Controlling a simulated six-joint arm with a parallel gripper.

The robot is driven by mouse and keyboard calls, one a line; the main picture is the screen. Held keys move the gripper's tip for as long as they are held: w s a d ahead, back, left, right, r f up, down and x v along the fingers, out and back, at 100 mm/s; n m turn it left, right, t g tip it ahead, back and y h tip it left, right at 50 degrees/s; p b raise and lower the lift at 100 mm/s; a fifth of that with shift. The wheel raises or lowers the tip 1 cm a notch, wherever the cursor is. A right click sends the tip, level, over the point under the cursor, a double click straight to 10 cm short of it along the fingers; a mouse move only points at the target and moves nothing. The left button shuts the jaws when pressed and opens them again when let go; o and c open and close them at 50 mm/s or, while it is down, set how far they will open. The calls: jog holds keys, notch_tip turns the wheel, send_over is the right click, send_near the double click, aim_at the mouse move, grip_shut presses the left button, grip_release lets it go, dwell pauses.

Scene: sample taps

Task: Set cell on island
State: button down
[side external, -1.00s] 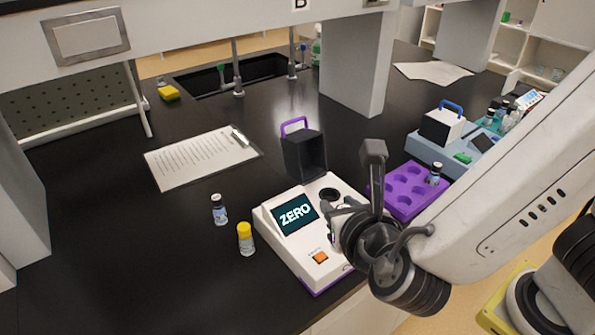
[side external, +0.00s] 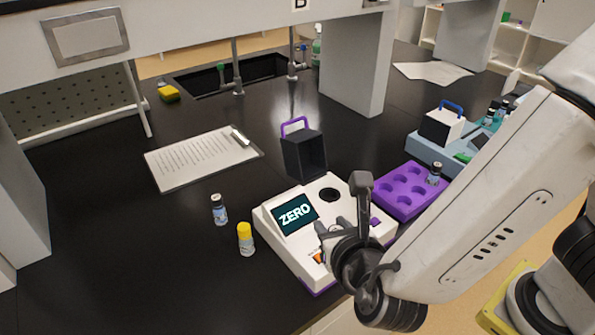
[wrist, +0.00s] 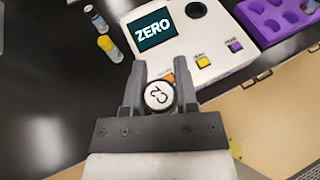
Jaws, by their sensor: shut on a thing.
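My gripper (wrist: 160,82) is shut on a cell (wrist: 160,97), a small round vial seen from its white cap with dark lettering. In the side view my gripper (side external: 331,234) is low over the front part of the white meter (side external: 283,244), near its orange button; the held cell is hidden there. The meter's screen (side external: 296,211) reads ZERO. Its round dark well (side external: 330,194) looks empty and also shows in the wrist view (wrist: 195,10). I cannot tell which surface is the island.
Two vials stand left of the meter, one white-capped (side external: 219,210) and one yellow-capped (side external: 245,239). A black cover with a purple handle (side external: 303,155) stands behind it. A purple rack (side external: 405,190) at the right holds one vial (side external: 434,174). A clipboard (side external: 200,160) lies on the open black bench.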

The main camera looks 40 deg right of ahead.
jog(key=w+a+f, duration=0.5)
jog(key=w+f, duration=0.4)
jog(key=w, duration=0.2)
jog(key=shift+w+a, duration=0.2)
jog(key=shift+a, duration=0.1)
jog(key=shift+w+a+f, duration=0.1)
jog(key=shift+w+f, duration=0.15)
jog(key=shift+f, duration=1.6)
jog(key=shift+f, duration=0.1)
jog(key=c, duration=0.7)
grip_release()
jog(key=shift+o, duration=0.2)
